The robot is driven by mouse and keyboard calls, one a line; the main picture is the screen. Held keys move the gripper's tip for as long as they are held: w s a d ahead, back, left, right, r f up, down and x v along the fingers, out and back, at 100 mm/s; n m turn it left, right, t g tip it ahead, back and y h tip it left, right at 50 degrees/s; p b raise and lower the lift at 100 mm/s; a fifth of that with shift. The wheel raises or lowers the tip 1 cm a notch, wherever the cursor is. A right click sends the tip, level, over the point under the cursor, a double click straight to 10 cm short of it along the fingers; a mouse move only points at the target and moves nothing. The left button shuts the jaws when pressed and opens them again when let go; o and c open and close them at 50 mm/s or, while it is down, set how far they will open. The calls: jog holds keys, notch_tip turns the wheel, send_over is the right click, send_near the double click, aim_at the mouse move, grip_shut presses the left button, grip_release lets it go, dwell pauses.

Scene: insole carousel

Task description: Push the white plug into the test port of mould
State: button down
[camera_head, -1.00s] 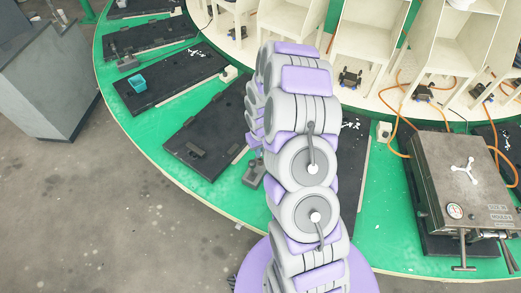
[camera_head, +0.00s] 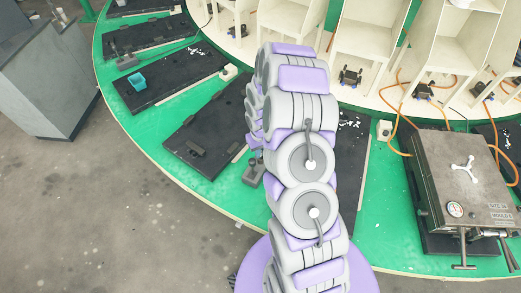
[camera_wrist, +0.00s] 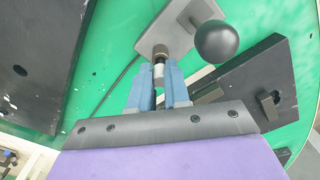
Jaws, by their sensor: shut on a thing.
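In the wrist view, my gripper (camera_wrist: 158,92) has blue fingers shut on a small white plug (camera_wrist: 158,74). A dark metal piece shows just beyond the plug, against the edge of a grey control box (camera_wrist: 178,28) with a black ball knob (camera_wrist: 221,42). I cannot tell whether the plug touches that piece. In the head view, my arm hides the gripper and the plug. A grey metal mould (camera_head: 462,185) with a gauge and a label that seems to read MOULD B stands on the right. I cannot make out its test port.
The green carousel (camera_head: 215,190) carries several black plates, one of them (camera_head: 205,135) left of my arm. A small grey lever box (camera_head: 253,172) stands near the rim. Orange hoses (camera_head: 392,115) run behind the mould. Grey floor (camera_head: 100,210) is clear.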

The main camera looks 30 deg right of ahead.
jog(key=shift+f, duration=1)
jog(key=c, duration=1)
grip_release()
notch_tip(320, 180, up, 17)
jog(key=shift+r+p, duration=0.2)
jog(key=shift+p, duration=0.6)
jog(key=s+a+r+n+b, duration=0.1)
jog(key=s+a+r, duration=0.9)
jog(key=s+r, duration=0.25)
jog(key=shift+g, duration=0.9)
jog(key=s+a+r, duration=0.1)
jog(key=s, duration=0.5)
jog(key=s+a+r+b, duration=0.1)
jog(key=s, duration=0.5)
jog(key=s+a+r, duration=0.1)
jog(key=s+a, duration=0.1)
jog(key=s, duration=0.5)
jog(key=shift+s+a+r, duration=0.1)
jog(key=shift+r, duration=0.15)
